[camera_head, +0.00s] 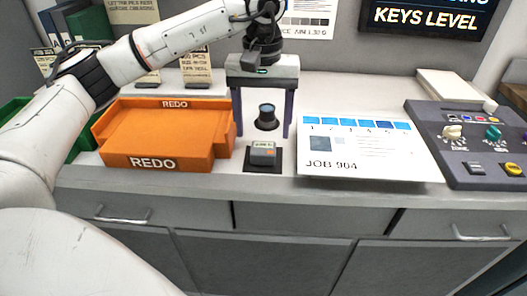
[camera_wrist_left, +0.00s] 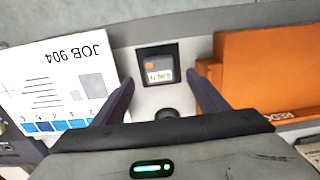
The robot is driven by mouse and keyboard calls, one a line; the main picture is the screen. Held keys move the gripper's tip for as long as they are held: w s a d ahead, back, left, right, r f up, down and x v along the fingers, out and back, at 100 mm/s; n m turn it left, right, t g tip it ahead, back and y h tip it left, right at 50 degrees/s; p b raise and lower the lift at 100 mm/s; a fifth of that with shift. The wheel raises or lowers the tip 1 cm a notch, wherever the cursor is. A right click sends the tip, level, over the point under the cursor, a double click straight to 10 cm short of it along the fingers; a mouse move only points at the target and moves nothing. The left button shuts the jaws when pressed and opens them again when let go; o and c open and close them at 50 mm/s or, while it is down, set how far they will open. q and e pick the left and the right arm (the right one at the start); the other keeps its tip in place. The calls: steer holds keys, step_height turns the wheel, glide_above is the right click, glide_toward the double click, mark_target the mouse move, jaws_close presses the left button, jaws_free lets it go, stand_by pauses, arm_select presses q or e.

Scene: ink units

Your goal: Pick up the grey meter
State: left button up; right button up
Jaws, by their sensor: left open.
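The grey meter (camera_head: 263,152) is a small block with a pale display and an orange patch. It sits on a black square pad (camera_head: 263,168) near the counter's front edge, between the orange tray and the job sheet. My left gripper (camera_head: 262,135) points down with its fingers spread, above and slightly behind the meter, touching nothing that I can see. In the left wrist view the meter (camera_wrist_left: 158,75) lies on its pad just beyond and between the open fingertips (camera_wrist_left: 160,82). My right gripper is in neither view.
A dark, round-topped object (camera_head: 266,112) stands behind the meter, between the fingers in the picture. An orange REDO tray (camera_head: 152,162) is left, a JOB 904 sheet (camera_head: 390,168) right, and a control panel (camera_head: 470,150) with knobs farther right. Drawers are below the counter edge.

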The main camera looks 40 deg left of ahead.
mark_target(263, 147)
arm_select(q)
step_height(263, 147, down, 5)
steer(key=shift+w+p, duration=0.1)
steer(key=shift+p, duration=0.25)
steer(key=c, duration=1.2)
